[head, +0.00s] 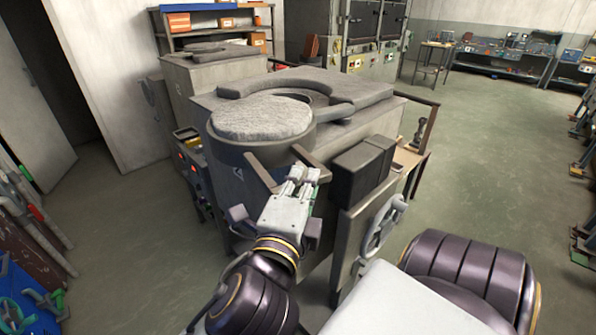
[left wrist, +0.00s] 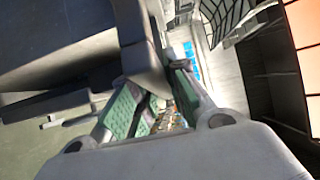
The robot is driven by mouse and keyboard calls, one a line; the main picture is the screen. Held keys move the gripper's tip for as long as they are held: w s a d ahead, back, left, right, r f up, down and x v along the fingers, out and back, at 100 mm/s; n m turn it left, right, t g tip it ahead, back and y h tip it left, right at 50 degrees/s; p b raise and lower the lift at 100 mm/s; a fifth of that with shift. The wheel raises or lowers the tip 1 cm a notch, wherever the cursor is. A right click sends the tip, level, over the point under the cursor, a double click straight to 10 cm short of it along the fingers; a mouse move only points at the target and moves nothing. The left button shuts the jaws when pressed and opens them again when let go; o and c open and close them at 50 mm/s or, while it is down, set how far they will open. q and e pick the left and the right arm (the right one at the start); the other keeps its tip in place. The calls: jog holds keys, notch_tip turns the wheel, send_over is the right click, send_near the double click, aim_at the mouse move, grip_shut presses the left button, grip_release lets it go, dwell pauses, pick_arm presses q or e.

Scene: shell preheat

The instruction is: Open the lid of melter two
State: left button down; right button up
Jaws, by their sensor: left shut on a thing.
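The near melter (head: 345,128) is a large grey box with a flat slab top. I cannot read a number on it. Its thick round lid (head: 262,118), with a rough pale top, sits off to the front left of the round opening (head: 305,96), part of which is uncovered. My left gripper (head: 300,176) is at the near side of the lid, just below its rim, shut on the lid's handle. In the left wrist view its green-padded fingers (left wrist: 153,108) close around a grey bar (left wrist: 148,72). The handle is mostly hidden by the gripper in the head view. My right gripper is out of view.
A second grey melter (head: 215,72) stands behind on the left. A dark box (head: 363,165) and a handwheel (head: 383,226) are on the near melter's right front. A tool rack (head: 35,225) stands at the left edge. Open floor (head: 480,150) lies to the right.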

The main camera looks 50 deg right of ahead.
pick_arm(q)
jog(key=shift+s+d, duration=0.1)
jog(key=shift+s, duration=0.25)
jog(key=c, duration=1.4)
grip_release()
jog(key=shift+d, duration=0.1)
jog(key=shift+v, duration=3.8)
jog(key=shift+w, duration=0.15)
